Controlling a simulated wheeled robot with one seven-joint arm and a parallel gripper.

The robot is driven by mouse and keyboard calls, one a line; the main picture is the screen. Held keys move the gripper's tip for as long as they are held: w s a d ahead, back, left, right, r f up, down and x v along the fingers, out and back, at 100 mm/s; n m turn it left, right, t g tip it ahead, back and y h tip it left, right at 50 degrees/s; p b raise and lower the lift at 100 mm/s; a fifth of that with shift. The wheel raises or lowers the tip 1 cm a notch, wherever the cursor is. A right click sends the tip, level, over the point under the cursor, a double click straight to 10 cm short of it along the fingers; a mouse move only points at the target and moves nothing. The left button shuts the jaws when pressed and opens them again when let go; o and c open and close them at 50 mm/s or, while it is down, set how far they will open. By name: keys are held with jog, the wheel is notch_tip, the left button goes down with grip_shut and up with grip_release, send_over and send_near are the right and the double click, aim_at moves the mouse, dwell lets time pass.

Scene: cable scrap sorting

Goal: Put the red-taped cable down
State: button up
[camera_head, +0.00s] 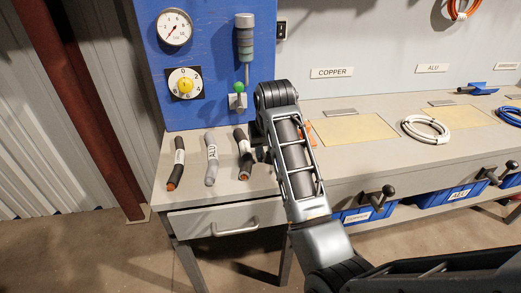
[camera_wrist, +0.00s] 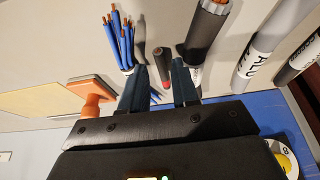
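The red-taped cable (camera_wrist: 159,60) shows in the wrist view as a short, thin, dark piece with a red band. It lies between the fingertips of my gripper (camera_wrist: 161,72). The two dark fingers stand a little apart, with a sliver of pale bench between the cable and the left finger. No firm grip shows, and whether the cable rests fully on the bench is hard to tell. In the head view my gripper end and this cable are hidden behind my arm, over the bench (camera_head: 190,203).
Blue wires (camera_wrist: 119,45) with copper ends lie left of the fingers, and a thick black cable (camera_wrist: 207,33) right. A grey ALU cable (camera_head: 211,165) and a black labelled cable (camera_head: 176,165) lie further left in the head view. An orange-handled tool (camera_wrist: 94,91) is nearby.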

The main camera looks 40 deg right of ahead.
jog(key=shift+d+x, duration=0.2)
jog(key=shift+x, duration=2.15)
jog(key=shift+r, duration=0.1)
jog(key=shift+c, duration=0.4)
grip_shut()
